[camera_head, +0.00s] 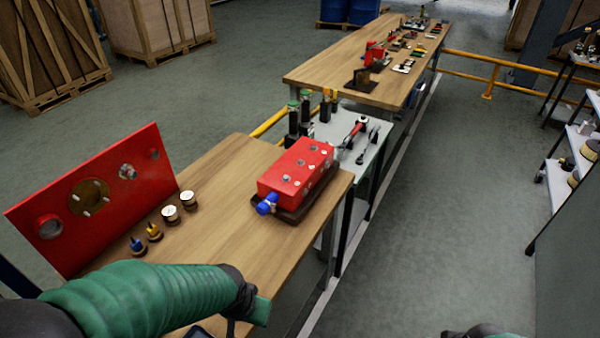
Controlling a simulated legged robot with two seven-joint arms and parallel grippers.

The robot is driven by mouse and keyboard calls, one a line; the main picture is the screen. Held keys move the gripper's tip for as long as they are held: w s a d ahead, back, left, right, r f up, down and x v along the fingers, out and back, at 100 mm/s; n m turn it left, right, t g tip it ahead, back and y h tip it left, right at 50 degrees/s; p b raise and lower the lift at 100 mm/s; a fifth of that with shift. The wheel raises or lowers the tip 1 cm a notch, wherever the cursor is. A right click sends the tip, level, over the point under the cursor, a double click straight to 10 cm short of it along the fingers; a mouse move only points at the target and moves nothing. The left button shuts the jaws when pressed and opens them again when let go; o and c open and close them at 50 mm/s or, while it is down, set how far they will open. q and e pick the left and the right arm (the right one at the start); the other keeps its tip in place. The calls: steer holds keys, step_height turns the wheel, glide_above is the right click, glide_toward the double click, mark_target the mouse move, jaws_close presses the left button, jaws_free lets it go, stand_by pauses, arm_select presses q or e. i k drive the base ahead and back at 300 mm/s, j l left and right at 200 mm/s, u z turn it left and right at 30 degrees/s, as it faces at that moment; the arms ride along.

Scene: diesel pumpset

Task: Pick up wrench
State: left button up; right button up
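A small dark wrench-like tool (367,145) lies on the narrow grey table between the two wooden benches. Beside it lies a red and black tool (352,131); at this size I cannot tell for sure which one is the wrench. My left arm comes in from the lower left over the near bench. Its dark end with my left gripper (236,318) is at the bottom, well short of the grey table; its fingers are not clear. Only a bit of my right arm shows at the bottom edge, and its gripper is out of view.
A red block with a blue fitting (292,175) sits at the near bench's (225,235) right end, before the grey table (375,123). A red panel (100,195) stands left. Black cylinders (299,120) stand at the grey table's left. Open floor (460,190) lies right.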

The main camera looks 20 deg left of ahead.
mark_target(372, 136)
steer(key=i+l+z, duration=0.1)
steer(key=i+l, duration=0.2)
steer(key=i, duration=0.4)
steer(key=i+l, duration=0.2)
steer(key=i, duration=0.55)
steer(key=i+l+z, duration=0.15)
steer(key=i, duration=0.55)
steer(key=i+l+z, duration=0.1)
steer(key=i+l, duration=0.15)
steer(key=i, duration=0.5)
